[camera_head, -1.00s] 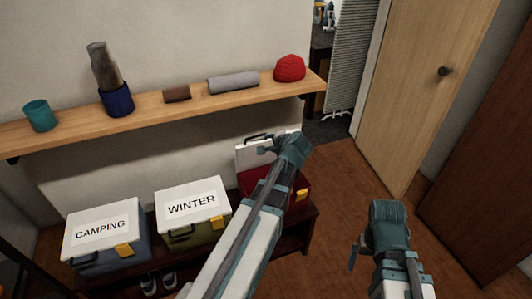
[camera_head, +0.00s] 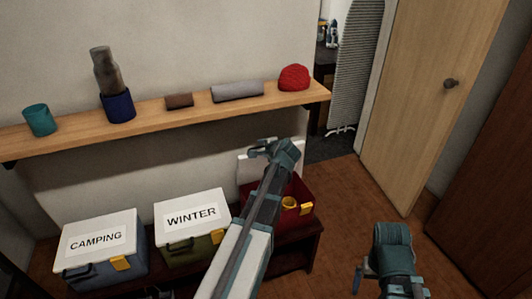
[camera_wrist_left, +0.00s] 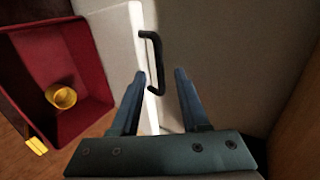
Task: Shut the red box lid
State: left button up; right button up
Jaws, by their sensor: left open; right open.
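The red box (camera_head: 304,220) stands open on the dark bench, partly hidden by my left arm in the head view. Its white lid (camera_head: 243,170) stands raised at the back, near the wall. In the left wrist view the red box (camera_wrist_left: 88,62) shows a yellow round item (camera_wrist_left: 61,97) inside, and the lid (camera_wrist_left: 137,40) is seen edge-on with a black handle (camera_wrist_left: 154,62). My left gripper (camera_head: 258,149) is open at the raised lid, with the lid's edge and handle between its fingers in the wrist view. My right gripper (camera_head: 358,275) is low at the right, away from the box; its fingers are barely visible.
Closed boxes marked CAMPING (camera_head: 100,245) and WINTER (camera_head: 192,218) stand left of the red box. A wooden shelf (camera_head: 150,115) above holds several items, including a red knit hat (camera_head: 294,77). Open floor (camera_head: 360,205) lies to the right.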

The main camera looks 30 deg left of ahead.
aim_at(259, 147)
pick_arm(q)
jog(key=shift+b+x, duration=1.05)
jog(key=shift+x, duration=1.1)
jog(key=shift+s+a, duration=0.1)
jog(key=c, duration=0.7)
jog(key=shift+o, duration=0.2)
